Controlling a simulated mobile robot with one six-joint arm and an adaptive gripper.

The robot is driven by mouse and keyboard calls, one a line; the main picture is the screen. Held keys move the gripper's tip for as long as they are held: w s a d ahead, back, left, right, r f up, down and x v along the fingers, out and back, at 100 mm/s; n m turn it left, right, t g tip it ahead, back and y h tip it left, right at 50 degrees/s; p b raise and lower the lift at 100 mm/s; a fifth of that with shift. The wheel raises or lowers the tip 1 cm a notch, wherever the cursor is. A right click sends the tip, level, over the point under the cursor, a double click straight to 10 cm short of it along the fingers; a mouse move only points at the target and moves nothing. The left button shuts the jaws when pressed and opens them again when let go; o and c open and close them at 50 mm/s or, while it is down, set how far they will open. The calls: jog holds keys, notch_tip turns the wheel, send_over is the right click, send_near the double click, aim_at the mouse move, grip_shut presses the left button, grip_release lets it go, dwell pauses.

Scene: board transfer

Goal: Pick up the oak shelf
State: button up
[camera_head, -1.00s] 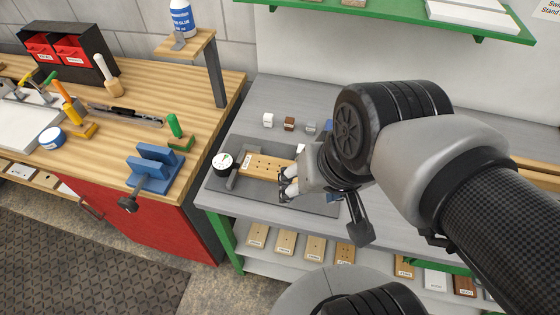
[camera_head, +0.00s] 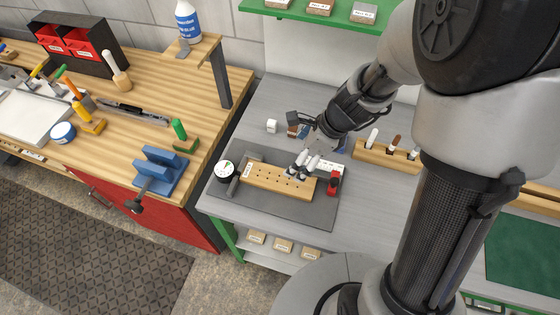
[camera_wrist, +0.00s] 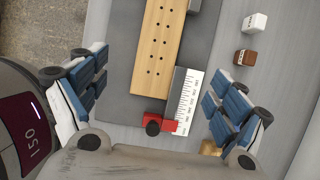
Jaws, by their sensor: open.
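A light wooden board with rows of holes (camera_head: 270,181), which looks like the oak shelf, lies flat on the dark grey mat (camera_head: 285,212). In the wrist view it runs up from the middle (camera_wrist: 158,45). My gripper (camera_head: 302,164) is above the right end of the board, its fingers covering part of it. The left finger is clear of the board and the right one is beyond the white ruler. The board's label is too small to read.
A round dial (camera_head: 225,170) and grey bar sit at the board's left end. A red stop (camera_head: 334,183) and white ruler (camera_wrist: 185,100) are at its right end. A white block (camera_wrist: 254,23) and brown block (camera_wrist: 245,57) stand behind. A wooden tool rack (camera_head: 375,155) is right.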

jog(key=b, duration=0.4)
send_over(279, 179)
jog(key=d, duration=0.2)
jog(key=f, duration=0.9)
jog(key=shift+s+f, duration=0.2)
jog(key=shift+s, duration=0.1)
jog(key=b+x, duration=0.2)
jog(key=x, duration=0.1)
jog(key=b+x, duration=0.1)
jog(key=x, duration=0.1)
jog(key=shift+s+d+f, duration=0.1)
jog(key=shift+d+f, duration=0.2)
jog(key=shift+r, duration=0.1)
jog(key=shift+c, duration=0.5)
jog(key=c, duration=1.3)
jog(key=shift+o, duration=0.2)
jog(key=shift+r, duration=0.1)
notch_tip(279, 179, up, 20)
jog(key=p, duration=1)
jog(key=shift+s, duration=0.1)
